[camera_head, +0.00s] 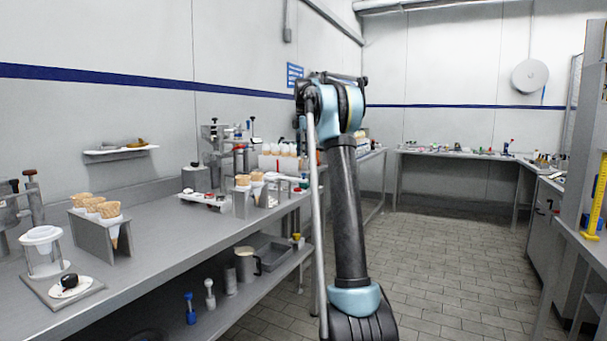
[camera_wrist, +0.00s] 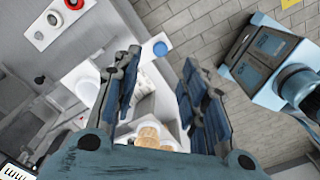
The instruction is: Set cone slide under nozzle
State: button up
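My gripper (camera_wrist: 161,62) is open and empty, its two blue-padded fingers well apart in the wrist view. In the head view my arm hides it. Beneath the fingers in the wrist view, waffle cones (camera_wrist: 148,135) show beside white surfaces, partly hidden by the gripper. In the head view, two cones (camera_head: 249,180) stand in a metal holder (camera_head: 240,205) on the bench. A metal dispensing machine (camera_head: 213,146) stands behind them by the wall. I cannot tell which part is the nozzle or the cone slide.
A nearer holder (camera_head: 88,234) carries several cones (camera_head: 96,207). A white cup on a stand (camera_head: 42,240) is at the bench's left. A white tray with red and dark items (camera_head: 205,198) lies near the machine. The lower shelf (camera_head: 225,300) holds containers. The tiled floor at right is clear.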

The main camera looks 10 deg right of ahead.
notch_tip(320, 180, down, 8)
jog(key=shift+f, duration=0.25)
grip_shut()
dwell(0.3)
